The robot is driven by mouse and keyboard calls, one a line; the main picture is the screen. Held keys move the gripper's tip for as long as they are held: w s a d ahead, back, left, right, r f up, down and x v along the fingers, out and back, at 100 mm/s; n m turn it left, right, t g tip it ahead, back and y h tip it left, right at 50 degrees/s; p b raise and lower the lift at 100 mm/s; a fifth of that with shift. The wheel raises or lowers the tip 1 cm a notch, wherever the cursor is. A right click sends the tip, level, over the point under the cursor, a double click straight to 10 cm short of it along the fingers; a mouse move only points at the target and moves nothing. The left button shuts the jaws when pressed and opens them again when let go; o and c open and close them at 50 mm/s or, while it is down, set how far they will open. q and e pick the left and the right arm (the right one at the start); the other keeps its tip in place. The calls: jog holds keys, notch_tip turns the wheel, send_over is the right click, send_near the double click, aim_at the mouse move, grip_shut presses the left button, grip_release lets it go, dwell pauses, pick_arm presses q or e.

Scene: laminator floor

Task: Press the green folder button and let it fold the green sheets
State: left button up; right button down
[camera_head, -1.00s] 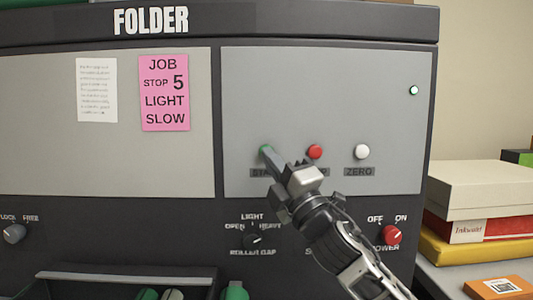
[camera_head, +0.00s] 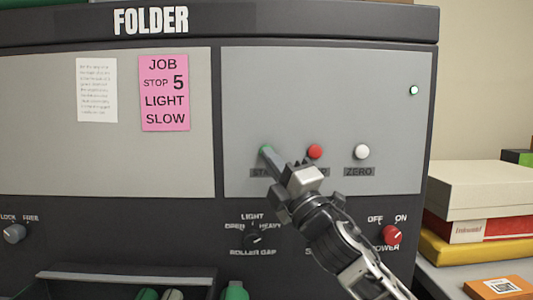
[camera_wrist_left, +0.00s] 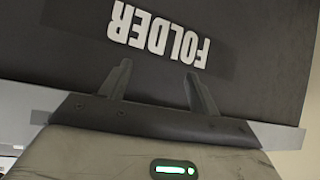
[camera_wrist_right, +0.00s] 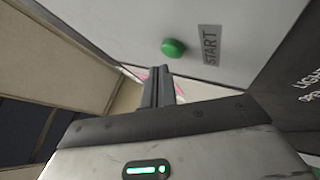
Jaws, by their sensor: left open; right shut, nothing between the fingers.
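The green START button (camera_head: 265,149) is on the grey right-hand panel of the folder (camera_head: 320,75). It also shows in the right wrist view (camera_wrist_right: 174,47) beside its START label. My right gripper (camera_head: 268,153) is shut and empty, with its fingertips at the green button and partly covering it and its label in the head view. In the right wrist view the shut fingers (camera_wrist_right: 160,70) end close to the button; I cannot tell whether they touch it. My left gripper (camera_wrist_left: 157,78) is open and empty, facing the FOLDER lettering. I see no green sheets.
A red button (camera_head: 315,152) and a white ZERO button (camera_head: 362,152) sit right of the green one. Below are a roller gap knob (camera_head: 252,240) and a red power knob (camera_head: 391,235). A pink job note (camera_head: 164,93) hangs left. Boxes (camera_head: 480,190) stand at right.

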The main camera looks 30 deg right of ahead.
jog(key=shift+w, duration=0.15)
jog(key=shift+w+d, duration=0.15)
jog(key=shift+w, duration=0.1)
